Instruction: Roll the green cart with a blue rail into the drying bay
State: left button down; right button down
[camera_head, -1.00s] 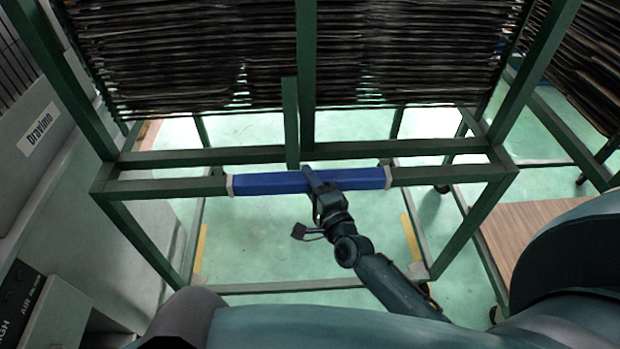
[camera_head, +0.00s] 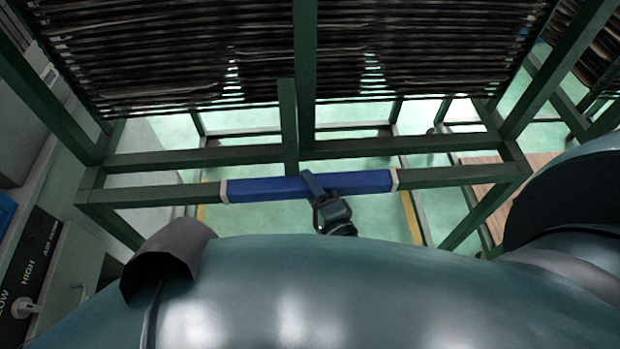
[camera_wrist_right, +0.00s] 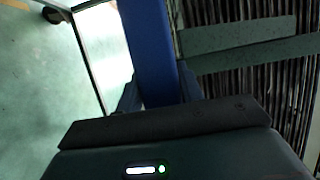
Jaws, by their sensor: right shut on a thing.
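The green cart (camera_head: 445,173) stands right in front of me, with a stack of dark panels (camera_head: 180,60) in its frame. Its blue rail (camera_head: 265,188) runs across the near side between two pale end collars. My right gripper (camera_head: 316,186) is shut on the blue rail, a little right of its middle. In the right wrist view the rail (camera_wrist_right: 148,45) passes between the two fingers (camera_wrist_right: 160,95). My left gripper is not in view. My own body hides the lower part of the cart and most of my right arm.
Another green frame with dark panels (camera_head: 583,75) stands at the right. A wooden board (camera_head: 485,170) lies low at the right. A grey wall or cabinet runs along the left, with a dark panel marked HIGH (camera_head: 30,265). Pale green floor (camera_head: 240,120) shows through the cart frame.

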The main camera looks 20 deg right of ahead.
jog(key=shift+s+a+f, duration=0.1)
jog(key=shift+s+a, duration=0.15)
jog(key=shift+s, duration=0.05)
jog(key=c, duration=1.2)
grip_release()
jog(key=shift+c, duration=0.2)
jog(key=o, duration=0.3)
jog(key=shift+d, duration=0.1)
jog(key=shift+o, duration=0.2)
